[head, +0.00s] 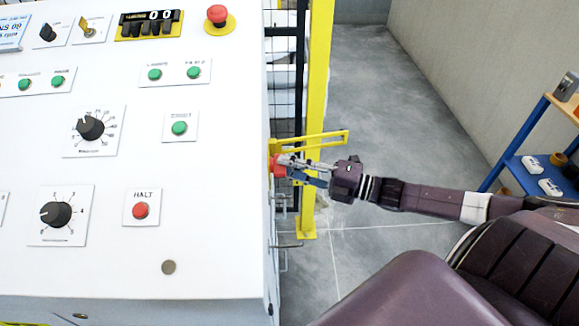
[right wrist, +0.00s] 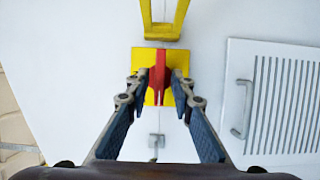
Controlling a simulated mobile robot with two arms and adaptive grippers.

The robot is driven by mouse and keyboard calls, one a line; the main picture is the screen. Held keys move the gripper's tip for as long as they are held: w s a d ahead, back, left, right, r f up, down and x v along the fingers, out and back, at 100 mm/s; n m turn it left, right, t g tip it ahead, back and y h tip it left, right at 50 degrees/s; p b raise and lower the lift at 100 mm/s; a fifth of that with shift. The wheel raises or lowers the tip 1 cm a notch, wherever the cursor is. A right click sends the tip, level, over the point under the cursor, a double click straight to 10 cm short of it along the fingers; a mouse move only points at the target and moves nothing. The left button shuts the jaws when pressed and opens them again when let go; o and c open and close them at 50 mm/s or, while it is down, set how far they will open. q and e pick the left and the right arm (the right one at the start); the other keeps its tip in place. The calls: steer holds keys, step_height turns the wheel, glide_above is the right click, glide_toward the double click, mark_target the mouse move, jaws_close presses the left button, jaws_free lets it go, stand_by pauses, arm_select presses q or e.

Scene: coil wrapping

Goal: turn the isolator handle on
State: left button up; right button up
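The isolator handle is a red bar (right wrist: 160,76) on a square yellow plate (right wrist: 149,58), upright in the right wrist view. In the head view the red handle (head: 277,166) shows at the right side of the white control cabinet. My right gripper (right wrist: 160,88) is at the handle, with one finger on each side of it. The fingers are apart, and a narrow gap shows between them and the red bar. In the head view the right gripper (head: 290,166) reaches in from the right. My left gripper is not in view.
A yellow bracket (right wrist: 162,32) stands out just above the handle plate. A vented panel with a grip (right wrist: 240,108) is to the right, and a small latch (right wrist: 156,141) below. A yellow post (head: 318,90) stands beside the cabinet (head: 205,255). A blue shelf (head: 520,170) is far right.

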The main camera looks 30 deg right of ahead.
jaws_close()
steer(key=shift+w+d+r+m+g+y+p, duration=0.15)
steer(key=shift+m+g+p, duration=1.25)
steer(key=shift+m, duration=0.85)
steer(key=shift+w+d+r+m+g+y+p, duration=0.15)
steer(key=shift+m+g+p, duration=0.9)
steer(key=shift+m+p, duration=0.95)
steer(key=shift+w+r+m+g+y+p, duration=0.15)
steer(key=shift+m+g+p, duration=1.15)
steer(key=shift+m, duration=1.15)
steer(key=shift+o, duration=1.4)
jaws_free()
